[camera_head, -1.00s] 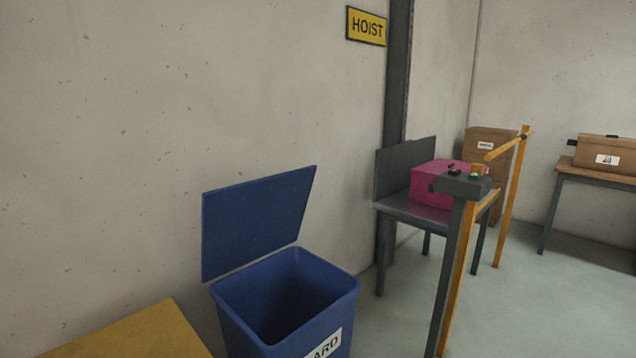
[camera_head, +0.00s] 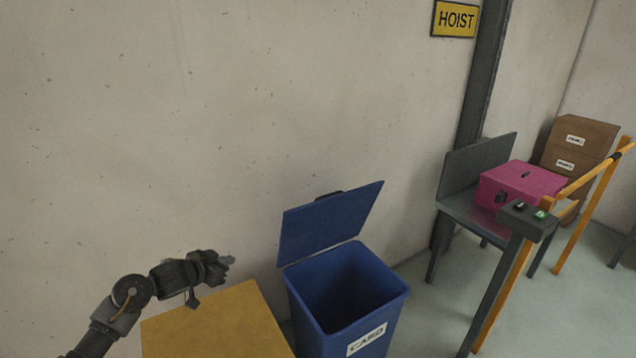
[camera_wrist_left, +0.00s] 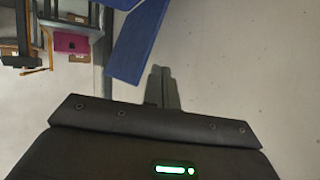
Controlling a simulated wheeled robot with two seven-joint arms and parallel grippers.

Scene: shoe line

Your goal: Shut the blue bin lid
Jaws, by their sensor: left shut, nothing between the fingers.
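The blue bin (camera_head: 345,300) stands on the floor against the wall, with a white label reading "CARD" on its front. Its blue lid (camera_head: 330,222) is open, tilted up and back near the wall, and the bin's inside shows dark. My left gripper (camera_head: 228,261) is shut and empty, to the left of the lid and apart from it, above the yellow surface. In the left wrist view the fingers (camera_wrist_left: 161,85) are together, and the blue lid (camera_wrist_left: 138,42) shows just beyond and left of them. My right gripper is not in view.
A yellow-topped surface (camera_head: 215,325) stands left of the bin. To the right are a grey table (camera_head: 470,215) with a pink box (camera_head: 520,186), a post with a button box (camera_head: 528,220), orange rails (camera_head: 590,180) and brown boxes (camera_head: 575,150). The wall is close behind the lid.

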